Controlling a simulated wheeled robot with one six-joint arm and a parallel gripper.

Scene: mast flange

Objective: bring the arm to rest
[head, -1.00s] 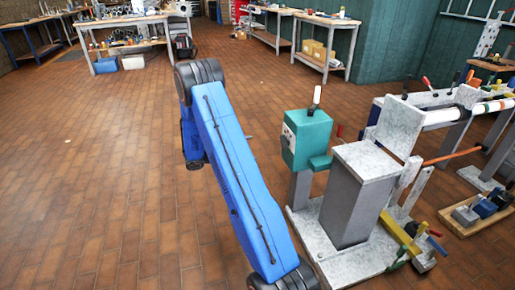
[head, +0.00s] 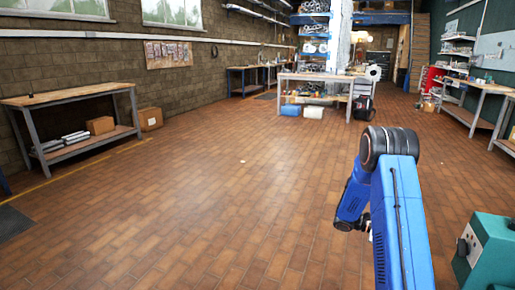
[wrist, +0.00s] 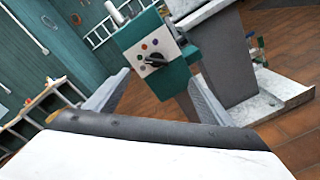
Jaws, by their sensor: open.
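My blue arm stands at the right of the head view, its upper link rising to a dark ringed joint and a second blue link hanging down at its left. My gripper (wrist: 159,76) shows in the wrist view as two grey fingers, spread apart with nothing between them. The head view does not show its fingers clearly. Beyond the fingers is a teal control box (wrist: 152,52) with coloured buttons and a black knob. The same box is cut off at the lower right of the head view (head: 484,250), to the right of my arm.
A grey machine column (wrist: 228,65) on a pale base stands right of the box. A wooden workbench (head: 70,96) is at the left wall, another bench (head: 318,77) at the back, and one at the right (head: 487,90). The tiled floor between is wide and clear.

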